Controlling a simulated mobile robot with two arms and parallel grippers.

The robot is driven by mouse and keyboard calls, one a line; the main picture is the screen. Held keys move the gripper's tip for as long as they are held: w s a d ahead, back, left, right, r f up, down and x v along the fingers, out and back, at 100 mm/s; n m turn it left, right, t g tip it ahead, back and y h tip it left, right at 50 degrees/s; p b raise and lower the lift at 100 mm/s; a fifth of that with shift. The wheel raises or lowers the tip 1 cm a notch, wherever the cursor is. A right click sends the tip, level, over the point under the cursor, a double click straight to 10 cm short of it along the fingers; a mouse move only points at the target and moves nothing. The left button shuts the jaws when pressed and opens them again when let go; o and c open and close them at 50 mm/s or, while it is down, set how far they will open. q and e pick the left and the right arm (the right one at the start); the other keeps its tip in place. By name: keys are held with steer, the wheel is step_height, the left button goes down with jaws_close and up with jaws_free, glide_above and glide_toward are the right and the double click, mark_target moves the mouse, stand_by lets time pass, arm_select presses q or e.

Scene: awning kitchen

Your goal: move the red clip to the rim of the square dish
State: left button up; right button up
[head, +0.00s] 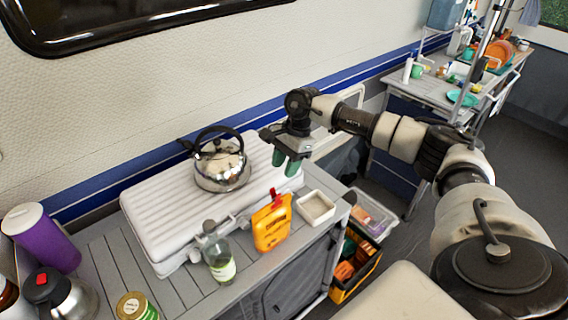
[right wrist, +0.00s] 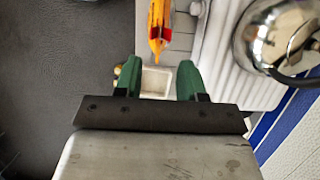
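The red clip (head: 273,196) sits at the top edge of a yellow bag (head: 272,224) standing on the grey slatted counter. In the right wrist view the red clip (right wrist: 157,42) shows small on the yellow bag, beyond the fingertips. The square dish (head: 315,207), white and empty, lies right of the bag near the counter's right end; it also shows between the fingers in the right wrist view (right wrist: 155,87). My right gripper (head: 286,163), with green fingers, is open and empty, above and behind the bag and dish. My left gripper is out of view.
A shiny kettle (head: 221,166) stands on the white ribbed case (head: 165,213) behind the bag. A glass bottle (head: 217,255) stands left of the bag. A purple tumbler (head: 42,236), a steel flask (head: 60,293) and a jar (head: 135,306) are further left.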

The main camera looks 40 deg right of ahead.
mark_target(274, 199)
steer(key=b+x, duration=0.3)
steer(key=x, duration=0.3)
steer(key=shift+f, duration=0.4)
steer(key=shift+a+f+b, duration=0.35)
steer(key=shift+f+b, duration=0.15)
steer(key=shift+b, duration=0.15)
steer(key=c, duration=0.5)
steer(key=shift+r, duration=0.1)
steer(key=shift+c, duration=0.2)
steer(key=shift+r+p, duration=1.2)
steer(key=shift+r, duration=1.3)
